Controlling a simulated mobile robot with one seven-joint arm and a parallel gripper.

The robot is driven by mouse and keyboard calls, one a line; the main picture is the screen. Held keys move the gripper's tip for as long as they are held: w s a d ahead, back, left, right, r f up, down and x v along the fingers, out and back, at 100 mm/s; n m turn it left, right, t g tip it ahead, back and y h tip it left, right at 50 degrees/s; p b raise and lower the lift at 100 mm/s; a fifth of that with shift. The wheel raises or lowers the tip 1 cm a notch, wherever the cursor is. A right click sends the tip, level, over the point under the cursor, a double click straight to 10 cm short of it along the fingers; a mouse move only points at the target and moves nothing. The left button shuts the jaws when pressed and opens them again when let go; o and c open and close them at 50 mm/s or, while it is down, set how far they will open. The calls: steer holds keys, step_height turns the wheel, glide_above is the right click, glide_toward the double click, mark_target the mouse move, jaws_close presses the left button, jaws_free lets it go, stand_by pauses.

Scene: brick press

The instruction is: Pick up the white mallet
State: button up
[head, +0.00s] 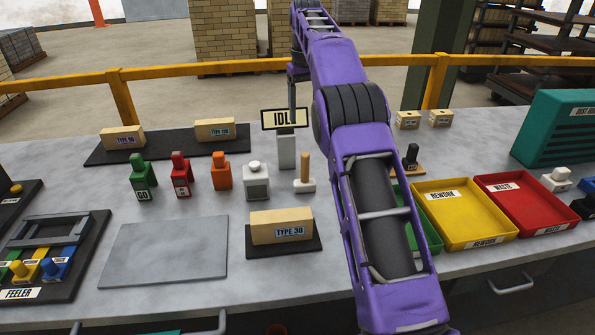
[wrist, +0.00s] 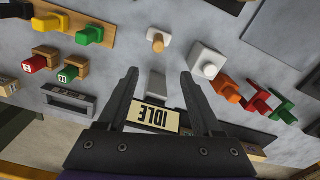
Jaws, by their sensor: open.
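The white mallet (head: 304,186) stands on the grey bench with its white head down and its wooden handle upright. It also shows in the wrist view (wrist: 158,40), at the top centre, beyond the fingertips. My gripper (wrist: 159,73) is open, with nothing between its fingers. In the head view my gripper (head: 293,115) hangs by the IDLE sign, behind and above the mallet. The gripper and the mallet are apart. My arm hides part of the bench to the right of the mallet in the head view.
A white bottle-like object (head: 257,182) stands just left of the mallet, with orange (head: 221,172), red and green ones further left. The IDLE sign (head: 286,118) stands behind. A TYPE 30 brick (head: 282,227) lies in front. Yellow (head: 455,225) and red trays are at right.

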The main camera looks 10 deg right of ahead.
mark_target(305, 165)
steer(key=f+b, duration=0.1)
steer(key=f, duration=0.8)
steer(key=f+b, duration=0.2)
steer(key=f, duration=0.6)
steer(key=shift+s+d+f, duration=0.1)
steer(key=shift+d+f, duration=0.1)
steer(key=shift+f, duration=0.15)
jaws_close()
